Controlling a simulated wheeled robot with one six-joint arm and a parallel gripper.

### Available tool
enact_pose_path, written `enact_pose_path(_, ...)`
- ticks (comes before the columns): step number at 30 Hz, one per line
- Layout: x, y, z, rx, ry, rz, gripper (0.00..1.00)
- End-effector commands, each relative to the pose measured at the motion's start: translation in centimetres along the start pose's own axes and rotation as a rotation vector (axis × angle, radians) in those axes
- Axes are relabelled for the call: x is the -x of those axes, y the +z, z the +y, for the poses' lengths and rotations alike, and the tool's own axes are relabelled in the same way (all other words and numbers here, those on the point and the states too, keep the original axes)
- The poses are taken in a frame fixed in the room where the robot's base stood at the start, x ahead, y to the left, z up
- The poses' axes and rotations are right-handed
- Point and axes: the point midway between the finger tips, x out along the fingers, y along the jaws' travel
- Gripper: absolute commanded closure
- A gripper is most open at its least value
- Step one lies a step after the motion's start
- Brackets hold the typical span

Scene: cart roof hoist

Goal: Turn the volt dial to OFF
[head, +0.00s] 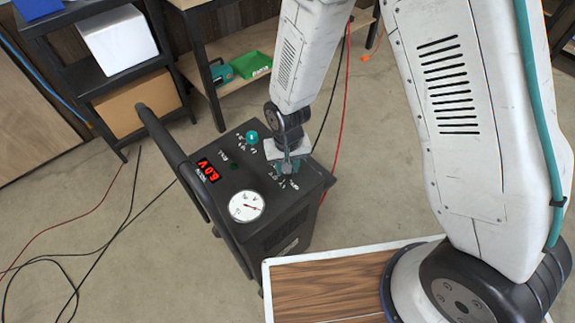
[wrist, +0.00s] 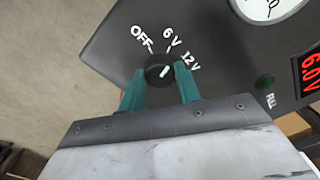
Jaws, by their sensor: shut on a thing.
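The volt dial (wrist: 158,68) is a black round knob with a white pointer mark, on the dark top panel of the cart. Printed labels OFF, 6 V and 12 V fan around it. The pointer slants up and right, away from OFF, on the 6 V and 12 V side. My gripper (wrist: 160,88) is shut on the dial, with one teal finger on each side. In the head view my gripper (head: 288,167) reaches down to the right part of the panel and hides the dial. The red display (head: 208,170) reads 6.0 V.
The black cart (head: 285,225) has a handle (head: 178,150) on its left, a round gauge (head: 246,206) and a teal knob (head: 251,138). A green indicator (wrist: 265,83) sits beside the display. Cables lie on the floor at left. Shelves (head: 115,75) stand behind.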

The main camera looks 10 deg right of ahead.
Motion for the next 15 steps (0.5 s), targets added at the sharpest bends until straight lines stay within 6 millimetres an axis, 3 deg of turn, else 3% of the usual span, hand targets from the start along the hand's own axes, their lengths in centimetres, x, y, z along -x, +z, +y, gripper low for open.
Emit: enact_pose_path(15,0.04,-0.08,-0.03,0.491,0.000,0.002,0.90)
